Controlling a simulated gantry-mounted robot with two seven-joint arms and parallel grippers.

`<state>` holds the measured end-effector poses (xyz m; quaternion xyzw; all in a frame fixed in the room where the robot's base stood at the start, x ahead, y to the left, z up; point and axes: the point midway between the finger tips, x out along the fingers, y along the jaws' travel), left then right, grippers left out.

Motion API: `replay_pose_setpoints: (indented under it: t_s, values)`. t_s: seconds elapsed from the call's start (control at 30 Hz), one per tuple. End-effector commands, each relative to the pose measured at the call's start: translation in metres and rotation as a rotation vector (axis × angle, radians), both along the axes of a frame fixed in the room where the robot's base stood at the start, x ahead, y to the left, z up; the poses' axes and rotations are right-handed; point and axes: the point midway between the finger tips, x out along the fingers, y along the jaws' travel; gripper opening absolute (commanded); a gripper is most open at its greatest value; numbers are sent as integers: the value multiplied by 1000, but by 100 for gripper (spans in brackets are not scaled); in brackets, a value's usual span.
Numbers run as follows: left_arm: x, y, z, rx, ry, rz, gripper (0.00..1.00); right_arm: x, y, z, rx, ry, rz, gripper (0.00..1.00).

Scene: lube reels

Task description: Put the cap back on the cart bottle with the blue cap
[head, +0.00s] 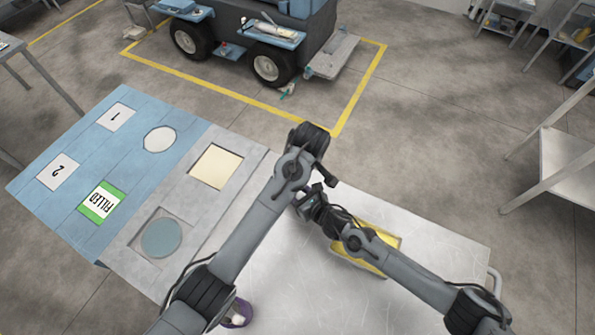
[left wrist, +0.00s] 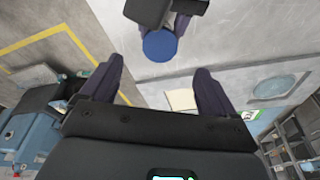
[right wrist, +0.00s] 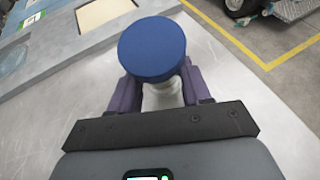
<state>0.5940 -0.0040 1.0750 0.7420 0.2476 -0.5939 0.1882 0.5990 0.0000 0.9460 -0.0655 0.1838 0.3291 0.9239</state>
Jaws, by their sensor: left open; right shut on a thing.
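The blue cap (right wrist: 152,48) sits over the top of a pale bottle (right wrist: 165,97) in the right wrist view; I cannot tell how firmly it is seated. My right gripper (right wrist: 160,82) is shut on the bottle, its fingers on either side below the cap. In the left wrist view the round blue cap (left wrist: 160,46) shows from above and hides the bottle. My left gripper (left wrist: 160,76) is open and empty, its fingers apart, with the cap beyond their tips. In the head view my arms hide the cap and bottle.
A yellow tray (head: 386,234) lies on the pale worktable (head: 440,240) behind my right arm. Left are a grey panel with a round recess (head: 161,238) and a blue board (head: 90,150). A blue cart (head: 300,25) stands beyond.

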Motion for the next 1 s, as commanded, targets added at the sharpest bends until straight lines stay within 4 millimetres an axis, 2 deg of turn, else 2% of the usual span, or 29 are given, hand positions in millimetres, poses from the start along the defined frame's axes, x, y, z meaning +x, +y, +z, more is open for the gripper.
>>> replay_pose_setpoints:
  t_s: [0.13, 0.57, 0.77, 1.0]
  values:
    - [-1, -1, 4, -14, -9, 58, 89, 0, 0, 0, 1, -1, 0, 0]
    - [-1, 0, 1, -14, -8, 62, 89, 0, 0, 0, 0, 0, 0, 0]
    - [2, 3, -18, -13, -5, 63, 89, 0, 0, 0, 0, 0, 0, 0]
    - [8, 7, -49, -14, -6, 60, 89, 0, 0, 0, 1, -1, 0, 0]
